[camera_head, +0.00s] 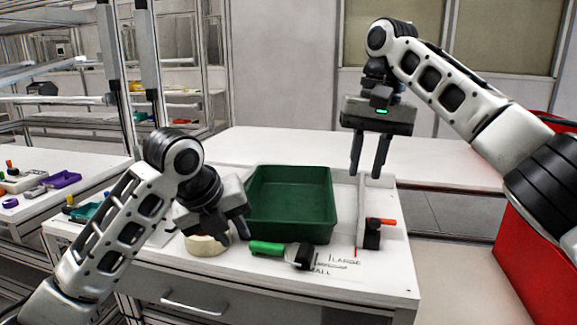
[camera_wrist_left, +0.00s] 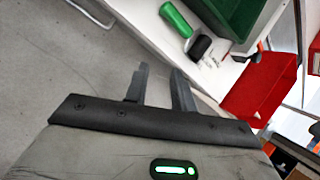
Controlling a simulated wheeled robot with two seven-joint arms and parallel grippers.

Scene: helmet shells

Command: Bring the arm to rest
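My left gripper (camera_head: 236,232) hangs low over the front left part of the white table, in front of a cream round object (camera_head: 205,246) that it partly hides. Its two fingers also show in the left wrist view (camera_wrist_left: 160,72), apart with nothing between them. My right gripper (camera_head: 369,172) is raised near the table's back right, fingers pointing down, apart and empty. It appears above the thin upright divider at the table's right side.
An empty green bin (camera_head: 290,238) stands mid-table. A green-handled tool (camera_head: 268,248) with a black end lies in front of it. A black item with a red-orange part (camera_head: 373,236) stands at right. A red container (camera_head: 535,265) is far right. Another table (camera_head: 90,165) with tools is left.

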